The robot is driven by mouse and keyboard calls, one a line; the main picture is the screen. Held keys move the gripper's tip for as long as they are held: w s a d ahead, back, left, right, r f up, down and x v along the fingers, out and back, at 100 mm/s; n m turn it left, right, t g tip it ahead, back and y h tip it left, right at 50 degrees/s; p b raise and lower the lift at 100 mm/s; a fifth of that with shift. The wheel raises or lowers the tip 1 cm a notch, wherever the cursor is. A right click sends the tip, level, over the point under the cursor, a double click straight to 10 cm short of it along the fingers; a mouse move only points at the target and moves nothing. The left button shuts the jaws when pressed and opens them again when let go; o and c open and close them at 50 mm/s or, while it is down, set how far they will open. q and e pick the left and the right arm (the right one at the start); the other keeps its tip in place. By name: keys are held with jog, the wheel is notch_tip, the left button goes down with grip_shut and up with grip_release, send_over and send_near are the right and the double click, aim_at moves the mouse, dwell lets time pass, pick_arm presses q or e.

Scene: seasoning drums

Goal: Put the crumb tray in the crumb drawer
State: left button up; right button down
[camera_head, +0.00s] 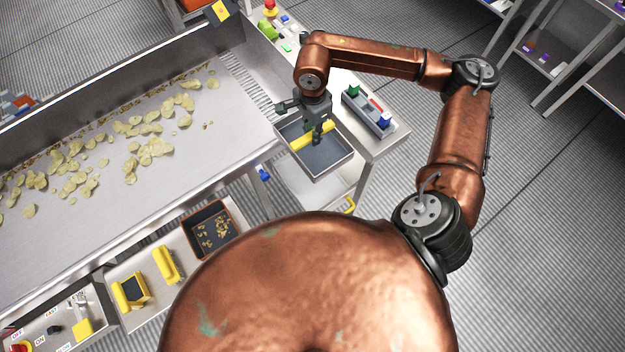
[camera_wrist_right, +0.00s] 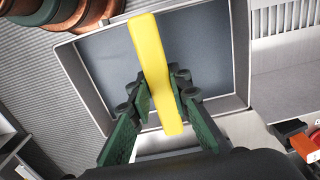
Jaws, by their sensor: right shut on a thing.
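The crumb tray (camera_head: 325,158) is a shallow metal tray with a dark floor and a pale rim. It looks empty and has a yellow bar handle across it. My right gripper (camera_head: 317,136) is shut on this handle, seen from above; in the right wrist view the gripper (camera_wrist_right: 161,105) has a finger on each side of the yellow handle, over the tray (camera_wrist_right: 210,55). A pale open drawer (camera_head: 312,187) with a yellow handle, apparently the crumb drawer, shows partly below the tray. The tray hides much of it, so I cannot tell their gap. My left gripper is out of view.
A long steel conveyor tray (camera_head: 110,130) with chips lies at left. A dark tray with crumbs (camera_head: 212,232) and yellow-handled items (camera_head: 168,264) sit on a lower shelf. A grey block with colored buttons (camera_head: 368,110) stands right of the gripper. Open floor lies farther right.

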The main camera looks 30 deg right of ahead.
jog(key=shift+f+p, duration=0.8)
jog(key=shift+f, duration=12.9)
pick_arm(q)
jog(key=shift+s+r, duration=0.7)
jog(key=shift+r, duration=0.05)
pick_arm(e)
jog(key=c, duration=1.8)
grip_release()
jog(key=shift+s+f, duration=0.1)
jog(key=shift+f, duration=0.1)
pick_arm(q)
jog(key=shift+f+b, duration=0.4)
pick_arm(e)
notch_tip(320, 180, up, 8)
jog(key=shift+d, duration=0.25)
jog(key=shift+f, duration=0.1)
